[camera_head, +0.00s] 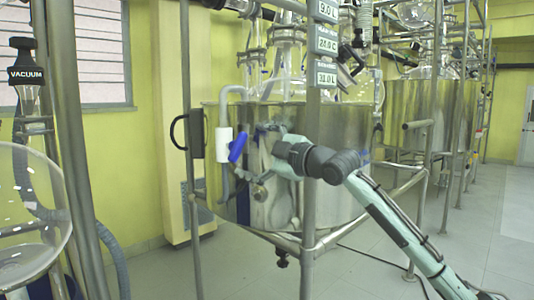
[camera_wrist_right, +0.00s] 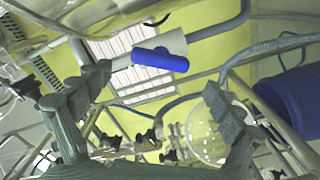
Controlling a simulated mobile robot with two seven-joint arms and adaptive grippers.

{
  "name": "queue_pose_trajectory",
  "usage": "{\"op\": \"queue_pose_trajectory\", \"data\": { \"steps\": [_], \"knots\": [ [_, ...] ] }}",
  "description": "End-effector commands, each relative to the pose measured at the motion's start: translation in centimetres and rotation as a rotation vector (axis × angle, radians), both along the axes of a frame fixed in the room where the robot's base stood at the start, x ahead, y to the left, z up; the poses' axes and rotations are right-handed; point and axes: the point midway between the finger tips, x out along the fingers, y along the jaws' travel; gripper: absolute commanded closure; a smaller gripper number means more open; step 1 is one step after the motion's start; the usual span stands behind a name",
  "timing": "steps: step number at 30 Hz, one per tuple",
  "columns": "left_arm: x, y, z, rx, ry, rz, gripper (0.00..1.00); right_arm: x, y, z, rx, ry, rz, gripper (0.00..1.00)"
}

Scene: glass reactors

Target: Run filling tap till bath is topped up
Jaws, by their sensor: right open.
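The bath is a shiny steel tub (camera_head: 345,195) around a glass reactor, in the middle of the head view. The filling tap (camera_head: 224,143) is a white valve body on a grey pipe hooked over the tub's rim. Its blue handle (camera_head: 238,148) slants at the tub's left front; the handle also shows in the wrist view (camera_wrist_right: 160,60). My right gripper (camera_head: 263,150) is just right of the handle. In the wrist view its fingers (camera_wrist_right: 158,92) are apart with the handle beyond them, seemingly untouched. The water level inside is hidden. My left gripper is out of view.
Upright steel frame posts (camera_head: 309,220) stand in front of the tub. Display plates (camera_head: 326,73) hang on one post, the lowest seemingly reading 31.0 L. A second steel tub (camera_head: 405,110) stands behind right. A glass vessel (camera_head: 30,205) is at the left. Floor at right is clear.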

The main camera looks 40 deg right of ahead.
Motion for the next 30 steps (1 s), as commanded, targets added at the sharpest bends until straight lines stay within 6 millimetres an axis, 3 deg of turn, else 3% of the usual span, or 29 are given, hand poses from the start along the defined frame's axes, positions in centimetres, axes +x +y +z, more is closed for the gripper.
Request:
{"op": "queue_pose_trajectory", "data": {
  "steps": [6, 12, 30],
  "knots": [
    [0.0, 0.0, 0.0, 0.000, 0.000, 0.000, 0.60, -3.6, -0.2, -0.2, 0.001, 0.002, 0.000, 0.07],
    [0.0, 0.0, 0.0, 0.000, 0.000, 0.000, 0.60, -5.5, -0.4, -0.1, 0.002, 0.002, 0.001, 0.07],
    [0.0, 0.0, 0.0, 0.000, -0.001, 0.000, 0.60, -5.9, -0.5, 0.0, 0.001, 0.001, 0.001, 0.07]
  ]
}}
